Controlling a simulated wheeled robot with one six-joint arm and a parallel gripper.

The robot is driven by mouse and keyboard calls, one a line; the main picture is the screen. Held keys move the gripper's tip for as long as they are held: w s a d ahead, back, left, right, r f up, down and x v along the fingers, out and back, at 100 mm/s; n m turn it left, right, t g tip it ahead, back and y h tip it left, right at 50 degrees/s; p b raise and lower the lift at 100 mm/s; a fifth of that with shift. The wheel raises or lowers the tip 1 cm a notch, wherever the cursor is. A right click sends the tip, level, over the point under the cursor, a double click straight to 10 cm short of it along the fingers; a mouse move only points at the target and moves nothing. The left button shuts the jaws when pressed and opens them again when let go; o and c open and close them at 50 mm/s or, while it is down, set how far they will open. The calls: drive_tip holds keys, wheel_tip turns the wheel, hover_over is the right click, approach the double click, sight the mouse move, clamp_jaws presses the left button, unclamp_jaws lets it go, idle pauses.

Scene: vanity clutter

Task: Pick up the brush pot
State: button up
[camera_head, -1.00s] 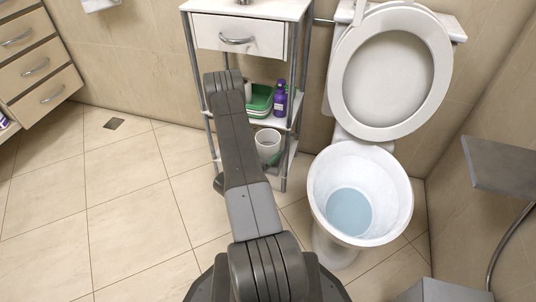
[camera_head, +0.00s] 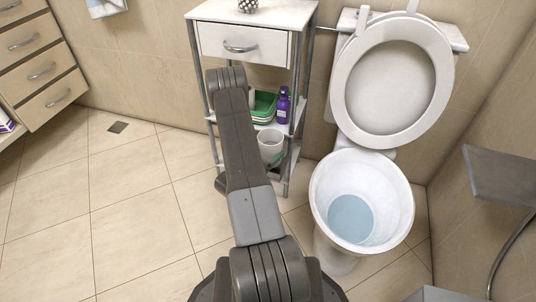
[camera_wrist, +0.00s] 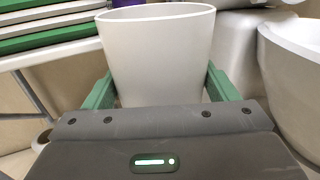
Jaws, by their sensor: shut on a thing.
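The brush pot is a plain white tapered pot, upright, in front of the shelf unit in the head view (camera_head: 270,146). In the wrist view the brush pot (camera_wrist: 155,55) stands between the two green fingers of my gripper (camera_wrist: 158,88). The fingers press on its left and right sides, so my gripper is shut on it. Its base is hidden behind my gripper's body. In the head view my arm hides most of the gripper. I cannot tell whether the pot touches the surface below.
A shelf unit (camera_head: 241,47) holds green trays (camera_head: 264,106) and a purple bottle (camera_head: 283,105) above the pot, with a patterned item (camera_head: 248,5) on top. A toilet (camera_head: 318,200) stands close on the right. Drawers (camera_head: 42,70) are at far left. The floor (camera_head: 130,200) at left is clear.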

wheel_tip(320, 180, up, 14)
drive_tip(key=p, duration=0.4)
drive_tip(key=shift+r, duration=0.15)
